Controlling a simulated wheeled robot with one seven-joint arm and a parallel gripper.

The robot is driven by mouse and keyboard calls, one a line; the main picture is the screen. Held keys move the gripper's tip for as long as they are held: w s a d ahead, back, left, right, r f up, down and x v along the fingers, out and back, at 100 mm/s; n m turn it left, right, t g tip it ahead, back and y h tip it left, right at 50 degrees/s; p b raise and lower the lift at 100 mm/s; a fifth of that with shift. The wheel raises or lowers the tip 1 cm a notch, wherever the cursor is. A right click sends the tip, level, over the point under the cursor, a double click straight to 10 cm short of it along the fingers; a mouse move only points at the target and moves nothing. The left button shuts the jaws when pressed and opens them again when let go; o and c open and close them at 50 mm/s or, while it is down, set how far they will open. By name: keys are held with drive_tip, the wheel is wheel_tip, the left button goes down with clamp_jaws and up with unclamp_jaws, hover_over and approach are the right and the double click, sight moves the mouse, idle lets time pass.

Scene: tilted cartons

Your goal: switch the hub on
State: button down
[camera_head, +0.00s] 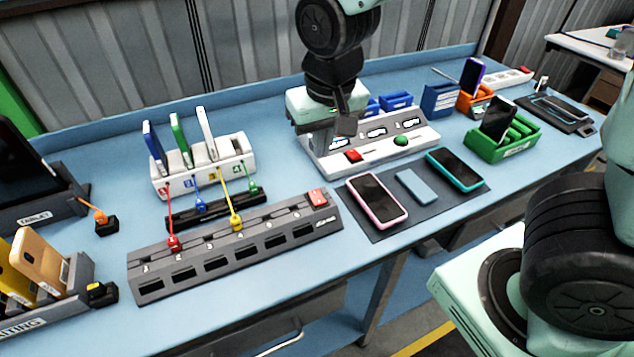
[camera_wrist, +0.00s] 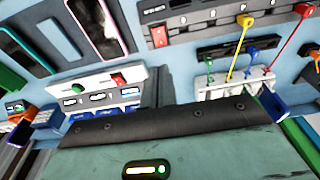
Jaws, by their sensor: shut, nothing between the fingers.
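The hub (camera_head: 215,250) is a long grey strip with numbered ports across the bench front. A red switch (camera_head: 317,197) sits at its right end; whether it is lit or pressed I cannot tell. In the wrist view the hub (camera_wrist: 205,18) is at the top, with its red switch (camera_wrist: 158,37). A red plug (camera_head: 174,243) and a yellow plug (camera_head: 236,222) are at the hub's ports. My gripper (camera_head: 346,125) is shut and empty, above the white button panel, behind and right of the switch. The fingertips are not clear in the wrist view.
The white panel (camera_head: 375,160) has a red button (camera_head: 353,155) and a green button (camera_head: 400,140). A white phone rack (camera_head: 205,170) stands behind the hub. A dark mat (camera_head: 385,228) with phones lies right of it. A green carton (camera_head: 500,145) is farther right.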

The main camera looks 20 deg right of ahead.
sight(316, 192)
drive_tip(key=f, duration=0.4)
drive_tip(key=w+f, duration=0.1)
drive_tip(key=f, duration=0.3)
drive_tip(key=w+f, duration=0.1)
drive_tip(key=f, duration=0.2)
drive_tip(key=shift+f+p, duration=0.35)
drive_tip(key=shift+f, duration=0.05)
drive_tip(key=shift+w, duration=0.1)
